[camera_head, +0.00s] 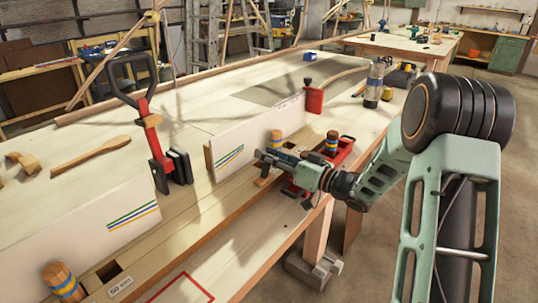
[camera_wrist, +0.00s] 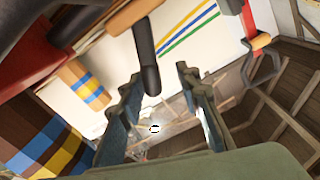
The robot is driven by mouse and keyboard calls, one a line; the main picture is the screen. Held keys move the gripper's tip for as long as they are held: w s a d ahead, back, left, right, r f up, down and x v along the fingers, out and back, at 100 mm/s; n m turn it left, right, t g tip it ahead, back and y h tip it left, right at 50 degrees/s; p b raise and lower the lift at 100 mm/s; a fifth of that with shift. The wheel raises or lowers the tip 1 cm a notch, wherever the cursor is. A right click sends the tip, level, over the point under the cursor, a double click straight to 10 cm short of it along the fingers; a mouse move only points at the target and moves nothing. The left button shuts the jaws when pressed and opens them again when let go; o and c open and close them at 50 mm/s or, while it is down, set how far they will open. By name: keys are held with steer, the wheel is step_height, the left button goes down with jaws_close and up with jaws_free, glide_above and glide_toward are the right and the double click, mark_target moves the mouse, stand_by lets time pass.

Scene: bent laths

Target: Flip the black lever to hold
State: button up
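The black lever (camera_wrist: 147,58) shows in the wrist view as a dark rounded bar, its free end between and beyond my fingers. A red body (camera_wrist: 28,42) stands at the upper left there; how the lever joins it is unclear. My gripper (camera_wrist: 158,76) is open, its two fingers apart with no visible grip on the lever. In the head view my gripper (camera_head: 266,164) is at the bench edge, in front of a white panel (camera_head: 245,135) with coloured stripes and beside a red device (camera_head: 342,152). I cannot make out the lever there, nor any hold mark.
A red clamp (camera_head: 154,140) with a black loop handle stands left. Striped wooden pegs (camera_head: 63,280) rise from the bench; one (camera_wrist: 83,84) is near my left finger in the wrist view. A red block (camera_head: 314,99) and a bottle (camera_head: 375,82) stand behind. Floor is free at right.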

steer(key=shift+r, duration=0.1)
step_height(320, 180, up, 10)
steer(key=shift+f, duration=0.1)
stand_by(0.5)
